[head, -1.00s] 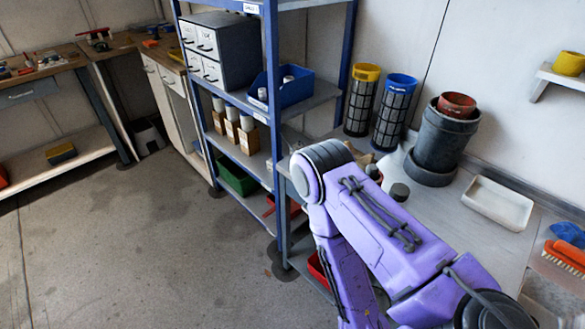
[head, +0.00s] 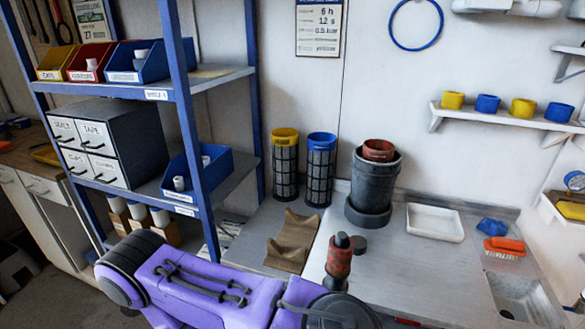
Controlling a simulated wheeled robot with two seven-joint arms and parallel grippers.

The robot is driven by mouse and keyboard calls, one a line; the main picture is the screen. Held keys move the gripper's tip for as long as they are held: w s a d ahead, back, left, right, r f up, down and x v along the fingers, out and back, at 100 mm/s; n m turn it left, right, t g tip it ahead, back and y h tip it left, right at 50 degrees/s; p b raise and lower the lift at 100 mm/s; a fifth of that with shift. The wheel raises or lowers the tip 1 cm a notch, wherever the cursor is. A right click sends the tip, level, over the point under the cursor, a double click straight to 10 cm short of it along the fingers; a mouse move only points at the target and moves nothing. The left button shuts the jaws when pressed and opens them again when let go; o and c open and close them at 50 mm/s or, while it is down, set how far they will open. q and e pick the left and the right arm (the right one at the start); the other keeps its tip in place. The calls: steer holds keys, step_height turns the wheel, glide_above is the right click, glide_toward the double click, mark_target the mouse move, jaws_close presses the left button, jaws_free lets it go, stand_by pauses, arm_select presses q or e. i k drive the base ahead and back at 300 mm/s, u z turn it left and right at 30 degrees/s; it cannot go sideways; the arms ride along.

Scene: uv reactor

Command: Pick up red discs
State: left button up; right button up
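I cannot make out any flat red discs for certain. A short red-orange round piece (head: 379,150) sits on top of the dark grey cylindrical vessel (head: 376,182) at the back of the bench. A red cylinder with a dark cap (head: 338,262) stands nearer on the bench, its lower end partly hidden by my purple arm. My purple arm crosses the bottom of the head view; neither gripper shows.
Yellow-topped (head: 285,165) and blue-topped (head: 320,170) mesh cylinders stand at the bench's back. A brown cradle (head: 293,240), white tray (head: 434,222), red brush (head: 504,246) and sink (head: 520,297) lie around. The blue-framed shelf (head: 190,110) bounds the left. The bench middle is mostly clear.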

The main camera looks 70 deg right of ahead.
mark_target(340, 257)
steer(key=i, duration=0.5)
steer(key=z, duration=3.25)
